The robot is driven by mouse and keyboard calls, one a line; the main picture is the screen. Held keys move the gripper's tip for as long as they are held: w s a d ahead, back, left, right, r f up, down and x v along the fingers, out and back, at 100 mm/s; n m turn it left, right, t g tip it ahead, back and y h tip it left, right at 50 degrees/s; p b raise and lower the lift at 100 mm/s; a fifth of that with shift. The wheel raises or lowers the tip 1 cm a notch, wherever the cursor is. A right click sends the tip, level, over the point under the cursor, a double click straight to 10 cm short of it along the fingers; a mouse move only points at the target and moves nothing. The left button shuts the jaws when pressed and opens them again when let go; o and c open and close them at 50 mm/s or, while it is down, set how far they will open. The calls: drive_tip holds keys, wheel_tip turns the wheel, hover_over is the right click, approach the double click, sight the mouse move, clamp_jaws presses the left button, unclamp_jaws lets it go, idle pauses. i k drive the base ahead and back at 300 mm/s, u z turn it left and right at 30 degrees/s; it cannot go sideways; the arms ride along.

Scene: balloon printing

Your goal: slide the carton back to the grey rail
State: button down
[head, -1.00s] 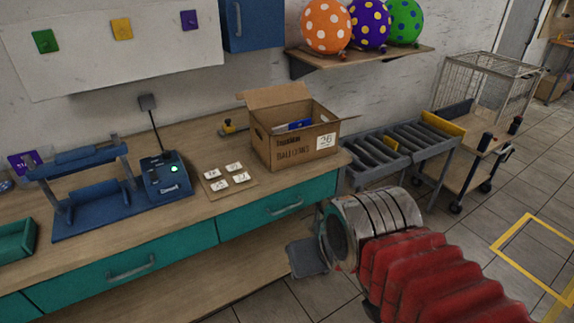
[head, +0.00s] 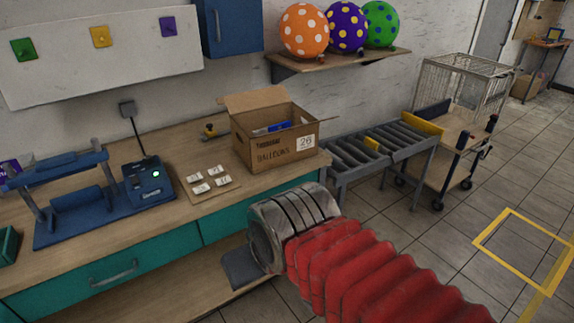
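The open cardboard carton (head: 262,151), printed "BALLOONS" and with a "26" label, stands upright on the wooden bench near its right end. Its back flap is up and something blue lies inside. I cannot clearly pick out a grey rail on the bench; a grey-framed roller conveyor (head: 381,157) stands just right of the carton. My arm, with red bellows and a metal collar, reaches in from the lower right. My gripper (head: 242,268) shows only as a grey piece beyond the collar, in front of the bench and below the carton, apart from it. Its fingers are not distinguishable.
A board with several white cards (head: 208,180) lies left of the carton. A blue device with a green light (head: 147,182) and a blue stand (head: 75,205) are farther left. A wire cage on a cart (head: 465,90) stands beyond the conveyor. Floor at right is open.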

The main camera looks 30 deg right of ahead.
sight(259, 155)
drive_tip(key=z, duration=0.05)
drive_tip(key=i, duration=1)
drive_tip(key=u, duration=0.05)
